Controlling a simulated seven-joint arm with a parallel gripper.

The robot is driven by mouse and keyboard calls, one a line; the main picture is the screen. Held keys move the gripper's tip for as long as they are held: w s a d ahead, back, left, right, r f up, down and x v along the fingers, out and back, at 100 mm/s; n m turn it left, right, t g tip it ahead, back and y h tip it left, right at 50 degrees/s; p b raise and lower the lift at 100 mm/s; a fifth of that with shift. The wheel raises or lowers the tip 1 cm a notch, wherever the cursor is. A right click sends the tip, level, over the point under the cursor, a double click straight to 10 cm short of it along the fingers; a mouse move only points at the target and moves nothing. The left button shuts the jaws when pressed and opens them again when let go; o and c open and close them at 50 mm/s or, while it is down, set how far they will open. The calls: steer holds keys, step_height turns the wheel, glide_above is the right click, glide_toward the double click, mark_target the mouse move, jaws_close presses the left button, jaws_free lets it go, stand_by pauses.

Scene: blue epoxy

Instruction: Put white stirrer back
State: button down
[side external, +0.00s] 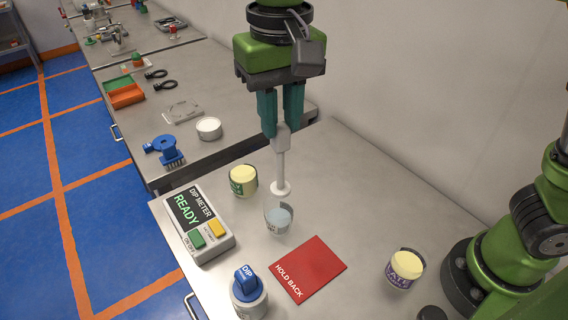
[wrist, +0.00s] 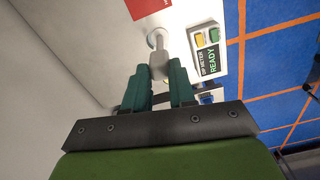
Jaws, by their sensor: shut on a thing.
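My gripper (side external: 281,130) is shut on the white stirrer (side external: 281,165) by its thick top block. The stirrer hangs upright, with its round foot at the bottom. It also shows in the wrist view (wrist: 157,41), between the teal fingertips (wrist: 171,72). In the side view the foot appears just above the rim of a clear cup (side external: 278,219) holding pale blue-grey liquid. I cannot tell whether it is straight over the cup or behind it. No stirrer holder can be made out with certainty.
A dip meter (side external: 199,224) reading READY stands left of the cup. A green-labelled jar (side external: 243,181) is behind it. A blue-topped DIP container (side external: 249,293), a red HOLD BACK card (side external: 308,270) and a purple-labelled jar (side external: 404,268) are nearer. The bench's back right is bare.

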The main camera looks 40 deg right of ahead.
steer(key=s+d+f+n, duration=0.25)
steer(key=s+f, duration=0.25)
steer(key=s, duration=0.3)
step_height(320, 180, down, 12)
steer(key=d, duration=0.1)
steer(key=shift+s+f, duration=0.15)
steer(key=shift+f, duration=0.05)
steer(key=shift+f+m, duration=0.1)
steer(key=shift+m, duration=0.15)
steer(key=c, duration=0.9)
jaws_free()
steer(key=shift+c, duration=0.2)
